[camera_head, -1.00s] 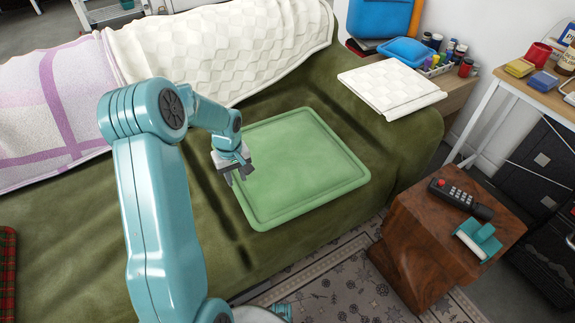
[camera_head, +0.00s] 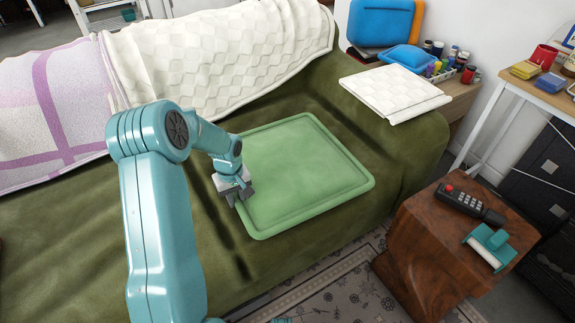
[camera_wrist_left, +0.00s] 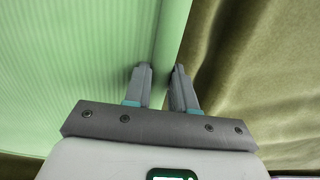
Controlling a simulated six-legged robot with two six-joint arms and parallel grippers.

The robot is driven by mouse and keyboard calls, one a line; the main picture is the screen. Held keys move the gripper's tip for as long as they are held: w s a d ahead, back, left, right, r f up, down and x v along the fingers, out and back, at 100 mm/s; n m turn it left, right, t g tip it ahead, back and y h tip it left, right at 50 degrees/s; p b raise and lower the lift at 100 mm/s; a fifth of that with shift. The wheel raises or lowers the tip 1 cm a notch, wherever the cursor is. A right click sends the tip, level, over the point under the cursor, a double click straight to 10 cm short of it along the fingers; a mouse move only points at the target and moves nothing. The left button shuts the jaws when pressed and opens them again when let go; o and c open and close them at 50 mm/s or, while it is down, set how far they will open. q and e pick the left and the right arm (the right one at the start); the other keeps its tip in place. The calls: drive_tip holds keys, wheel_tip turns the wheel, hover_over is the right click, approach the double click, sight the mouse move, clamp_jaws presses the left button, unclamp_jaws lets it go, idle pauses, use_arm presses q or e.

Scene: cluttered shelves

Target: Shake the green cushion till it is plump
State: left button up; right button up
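The green cushion (camera_head: 300,175) lies flat on the olive sofa, with a raised piped border all round. My left gripper (camera_head: 235,198) is at the cushion's left edge, low over the sofa seat. In the left wrist view, the green cushion (camera_wrist_left: 75,60) fills the left side. The two fingers of my left gripper (camera_wrist_left: 162,85) stand close together on either side of the cushion's rim, with the rim in the narrow gap between them. My right gripper is not in view.
The olive sofa (camera_head: 75,235) carries a white quilted throw (camera_head: 215,60) and a folded white cloth (camera_head: 395,92). A wooden side table (camera_head: 425,235) with a remote (camera_head: 468,204) and a teal-handled roller (camera_head: 489,246) stands close at the right. A patterned rug (camera_head: 335,290) lies in front.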

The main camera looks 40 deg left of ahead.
use_arm(q)
clamp_jaws()
drive_tip(key=shift+r+p, duration=2.4)
drive_tip(key=shift+r, duration=1.1)
wheel_tip(320, 180, up, 7)
drive_tip(key=p, duration=0.4)
drive_tip(key=shift+p, duration=0.4)
wheel_tip(320, 180, up, 7)
drive_tip(key=p, duration=0.5)
